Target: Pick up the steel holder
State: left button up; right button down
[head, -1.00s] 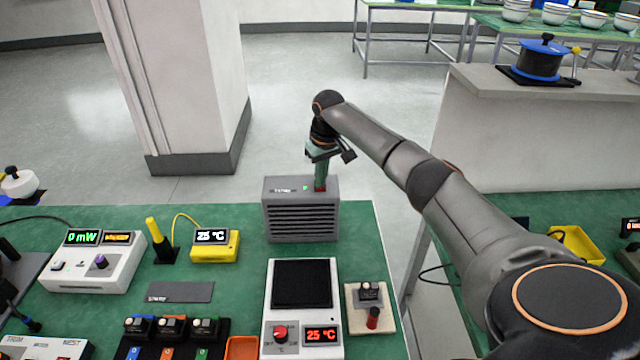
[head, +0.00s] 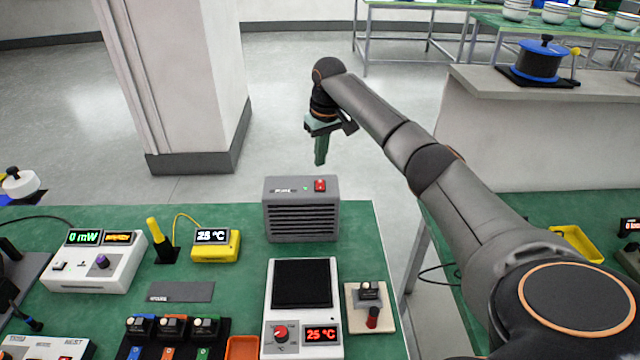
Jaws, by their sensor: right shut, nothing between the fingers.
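No object is clearly marked as the steel holder. A small grey metal piece with a dark block (head: 369,291) sits on a beige plate (head: 354,325) beside a red-handled part; I cannot tell if it is the holder. Several small dark units (head: 172,326) sit in a black rack at the front left. My right gripper (head: 320,161) is shut and empty, pointing down in the air above and behind the grey slatted box (head: 301,222). It is well away from the beige plate and the rack. My left gripper is not in view.
The slatted box has a red switch (head: 320,185) on top. A white heater unit (head: 301,335) reads 25 °C. A yellow meter (head: 215,246), a white power meter (head: 95,265) and an orange tray (head: 242,347) share the green table (head: 354,224). Its centre is partly clear.

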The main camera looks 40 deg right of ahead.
aim_at(372, 306)
jog(key=k, duration=1)
